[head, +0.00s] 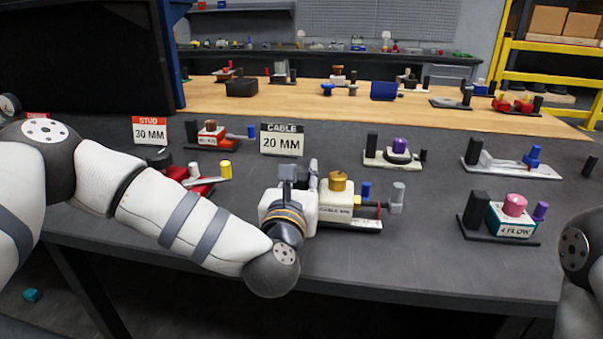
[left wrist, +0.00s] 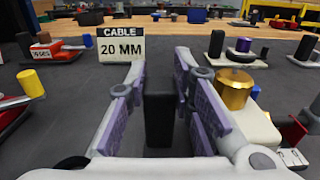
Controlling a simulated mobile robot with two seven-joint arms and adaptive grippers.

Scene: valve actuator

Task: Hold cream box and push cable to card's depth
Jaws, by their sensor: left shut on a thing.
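The cream box (head: 335,200) has a brass knob (head: 337,181) on top and sits on a low base on the grey bench. It is partly hidden by my left gripper (head: 288,185). In the left wrist view my left gripper (left wrist: 160,105) is shut on a black upright post (left wrist: 160,118) to the left of the box. The brass knob (left wrist: 234,90) shows right of the fingers there. The card (head: 282,140) reads "CABLE 20 MM". My right gripper is out of view.
A red unit with a yellow handle (head: 225,170) stands left. A "STUD 30 MM" card (head: 149,131) is behind it. Units with a purple knob (head: 400,145), a blue handle (head: 532,157) and a pink knob (head: 514,205) stand right. The bench front right of the box is clear.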

